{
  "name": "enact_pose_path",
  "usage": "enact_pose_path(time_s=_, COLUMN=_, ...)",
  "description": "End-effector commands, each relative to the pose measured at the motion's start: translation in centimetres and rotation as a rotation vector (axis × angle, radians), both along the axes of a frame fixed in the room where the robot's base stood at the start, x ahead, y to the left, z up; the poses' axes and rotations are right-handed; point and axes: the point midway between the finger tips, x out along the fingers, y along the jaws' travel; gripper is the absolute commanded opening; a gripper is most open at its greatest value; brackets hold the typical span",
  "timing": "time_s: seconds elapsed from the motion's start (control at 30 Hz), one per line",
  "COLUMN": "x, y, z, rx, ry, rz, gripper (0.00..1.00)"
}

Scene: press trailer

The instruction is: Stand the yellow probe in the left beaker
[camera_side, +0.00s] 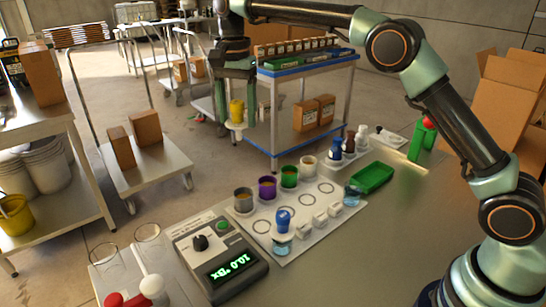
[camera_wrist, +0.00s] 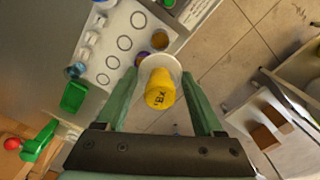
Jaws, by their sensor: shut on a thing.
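The yellow probe (camera_side: 237,110) is a short yellow cylinder with a wide white disc at its lower end. My gripper (camera_side: 238,118) is shut on it and holds it in the air, beyond the far edge of the worktop. In the wrist view the yellow probe (camera_wrist: 160,92) sits between the fingers of my gripper (camera_wrist: 164,84), with dark lettering on its end.
A grey meter (camera_side: 222,253) reads about 10.0. A white board (camera_side: 330,216) with printed rings carries coloured cups, including a purple cup (camera_side: 267,188), and small glass vessels. A green tray (camera_side: 372,177) lies right of it.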

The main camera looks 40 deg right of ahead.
Motion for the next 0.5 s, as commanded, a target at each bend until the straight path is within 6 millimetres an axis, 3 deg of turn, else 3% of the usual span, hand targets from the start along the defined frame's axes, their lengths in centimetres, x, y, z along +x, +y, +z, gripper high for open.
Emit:
enact_pose_path(time_s=0.17, x=0.0, y=-1.8, z=0.0, rx=-0.001, ry=0.001, rz=-0.024, gripper=0.01)
enact_pose_path(time_s=0.5, x=-2.4, y=-11.2, z=-3.9, rx=0.000, ry=0.004, rz=-0.151, gripper=0.01)
